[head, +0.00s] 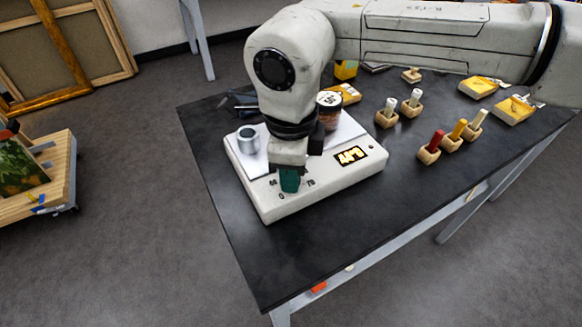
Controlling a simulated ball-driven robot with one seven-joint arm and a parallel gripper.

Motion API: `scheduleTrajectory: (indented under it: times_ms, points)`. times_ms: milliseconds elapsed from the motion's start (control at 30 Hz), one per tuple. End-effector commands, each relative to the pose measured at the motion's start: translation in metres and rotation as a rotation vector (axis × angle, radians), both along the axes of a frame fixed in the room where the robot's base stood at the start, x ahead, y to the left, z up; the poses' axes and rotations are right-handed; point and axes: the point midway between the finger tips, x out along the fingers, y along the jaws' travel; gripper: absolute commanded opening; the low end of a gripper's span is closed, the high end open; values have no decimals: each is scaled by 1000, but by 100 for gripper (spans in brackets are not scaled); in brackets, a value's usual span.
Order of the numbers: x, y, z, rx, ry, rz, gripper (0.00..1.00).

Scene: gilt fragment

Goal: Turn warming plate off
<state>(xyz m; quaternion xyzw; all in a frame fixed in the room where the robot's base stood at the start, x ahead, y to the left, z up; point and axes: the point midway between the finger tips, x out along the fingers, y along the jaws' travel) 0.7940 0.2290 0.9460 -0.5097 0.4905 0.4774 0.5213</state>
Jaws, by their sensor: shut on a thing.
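The warming plate (325,196) is a white box with a pale top on the black table. Its front panel has a lit yellow display (350,156) and dial marks around a knob; the display's figures are too small for me to read. My gripper (289,182) points down at the dial, with teal at its tips. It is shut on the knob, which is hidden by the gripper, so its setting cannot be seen. A metal cup (248,140) and a jar with a white lid (329,111) stand on the plate's top.
The black table (400,205) holds several wooden blocks with coloured sticks (430,150) to the right and yellow packets (513,109) at the far right. My arm spans the back. The table's front right is clear.

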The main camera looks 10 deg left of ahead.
Motion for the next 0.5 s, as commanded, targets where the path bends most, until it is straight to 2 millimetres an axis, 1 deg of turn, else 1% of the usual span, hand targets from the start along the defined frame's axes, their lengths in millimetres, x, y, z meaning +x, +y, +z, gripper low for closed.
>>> scheduleTrajectory:
  times_ms: [200, 500]
  points:
    - [1, 0, 1, 3, -5, 39, 0]
    - [2, 0, 2, 3, -5, 46, 0]
